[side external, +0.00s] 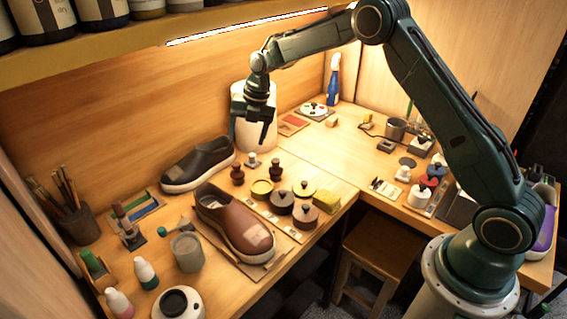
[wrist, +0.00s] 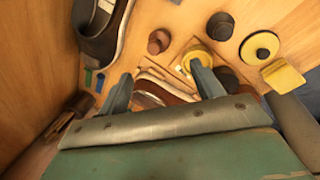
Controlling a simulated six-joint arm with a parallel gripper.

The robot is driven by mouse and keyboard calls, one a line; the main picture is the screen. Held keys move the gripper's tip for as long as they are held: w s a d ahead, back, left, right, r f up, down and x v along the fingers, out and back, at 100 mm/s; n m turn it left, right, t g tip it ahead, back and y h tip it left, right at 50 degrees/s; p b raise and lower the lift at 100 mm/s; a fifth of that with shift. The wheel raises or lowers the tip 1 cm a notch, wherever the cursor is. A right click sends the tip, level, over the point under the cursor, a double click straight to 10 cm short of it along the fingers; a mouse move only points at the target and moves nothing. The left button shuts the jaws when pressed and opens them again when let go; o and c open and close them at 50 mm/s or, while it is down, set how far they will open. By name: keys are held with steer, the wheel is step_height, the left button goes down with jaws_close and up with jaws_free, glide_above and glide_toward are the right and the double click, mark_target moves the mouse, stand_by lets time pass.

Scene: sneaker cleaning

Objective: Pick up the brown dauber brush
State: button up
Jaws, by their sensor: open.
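My gripper (side external: 251,136) is open and empty, hanging with its fingers down above the back part of the bench. Below it stand small upright knobbed items: a dark brown one (side external: 237,174), a reddish-brown one (side external: 275,169) and a greyish one (side external: 253,159). I cannot tell for certain which is the brown dauber brush. In the wrist view my gripper (wrist: 160,74) has its two fingers wide apart. A round brown top (wrist: 158,41) shows beyond the gap between them, touched by neither finger.
A black shoe (side external: 198,166) and a brown shoe (side external: 236,222) stand left of and in front of these items. Round tins, including a yellow one (side external: 262,188) and a dark one (side external: 281,202), crowd close by. A white cylinder (side external: 240,106) stands behind my gripper.

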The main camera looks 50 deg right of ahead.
mark_target(240, 164)
steer(key=shift+x, duration=4.2)
steer(key=shift+f, duration=0.1)
steer(key=shift+x, duration=2.45)
steer(key=shift+w, duration=0.1)
steer(key=c, duration=1.1)
